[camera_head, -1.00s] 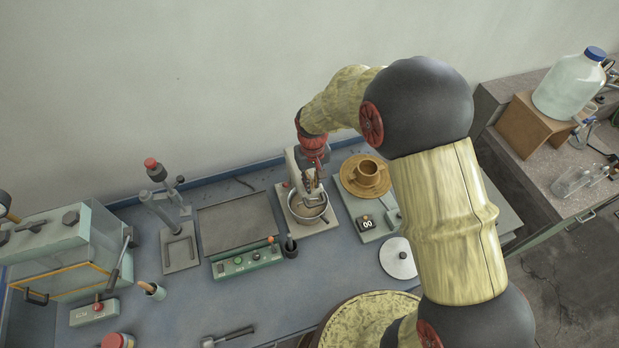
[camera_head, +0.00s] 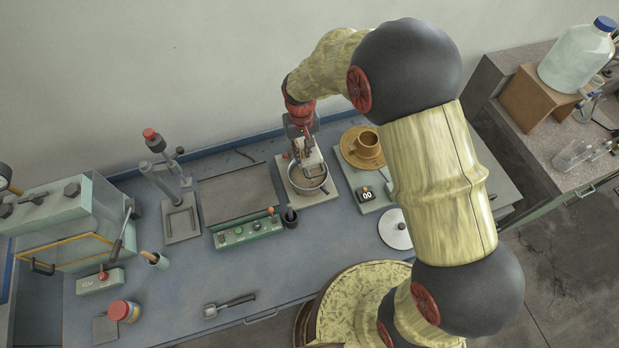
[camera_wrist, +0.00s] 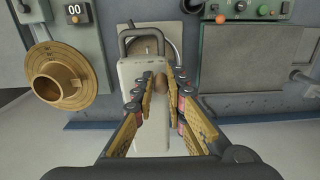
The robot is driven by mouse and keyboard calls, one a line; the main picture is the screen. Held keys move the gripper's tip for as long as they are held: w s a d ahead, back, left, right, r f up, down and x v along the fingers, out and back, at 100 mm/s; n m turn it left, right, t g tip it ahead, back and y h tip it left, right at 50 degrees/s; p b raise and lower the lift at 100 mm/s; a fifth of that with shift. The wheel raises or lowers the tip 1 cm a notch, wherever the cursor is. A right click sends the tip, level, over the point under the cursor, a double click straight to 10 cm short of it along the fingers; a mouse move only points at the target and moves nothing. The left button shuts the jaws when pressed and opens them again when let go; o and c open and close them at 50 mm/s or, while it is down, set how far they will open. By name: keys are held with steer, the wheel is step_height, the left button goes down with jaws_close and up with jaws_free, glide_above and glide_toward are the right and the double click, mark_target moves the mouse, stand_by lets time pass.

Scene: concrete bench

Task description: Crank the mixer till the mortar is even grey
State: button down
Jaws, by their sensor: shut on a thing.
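The mixer stands near the back edge of the bench, with its metal bowl (camera_head: 312,178) at the front of its base plate (camera_head: 320,193). In the wrist view the mixer's pale head (camera_wrist: 135,75) fills the middle, and part of the bowl (camera_wrist: 168,47) shows beyond it. My gripper (camera_wrist: 160,82) is above the mixer head, its yellow-padded fingers shut on a small brown knob, the crank handle (camera_wrist: 161,84). The mortar's colour inside the bowl is too small to tell.
A green control box (camera_head: 246,231) and a dark cup (camera_head: 290,217) stand in front-left. A trowel (camera_head: 229,305) lies near the front edge.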

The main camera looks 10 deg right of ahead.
mark_target(300, 143)
steer(key=shift+w+a+f, duration=0.2)
steer(key=shift+w+a, duration=0.35)
steer(key=shift+a, duration=0.15)
steer(key=w, duration=0.3)
steer(key=shift+w+a+f, duration=0.15)
steer(key=shift+w+a, duration=0.05)
steer(key=shift+w, duration=0.1)
steer(key=shift+w+d+f+b, duration=0.1)
steer(key=shift+w+d+b, duration=0.25)
steer(key=shift+w+d, duration=1.15)
steer(key=shift+d, duration=0.2)
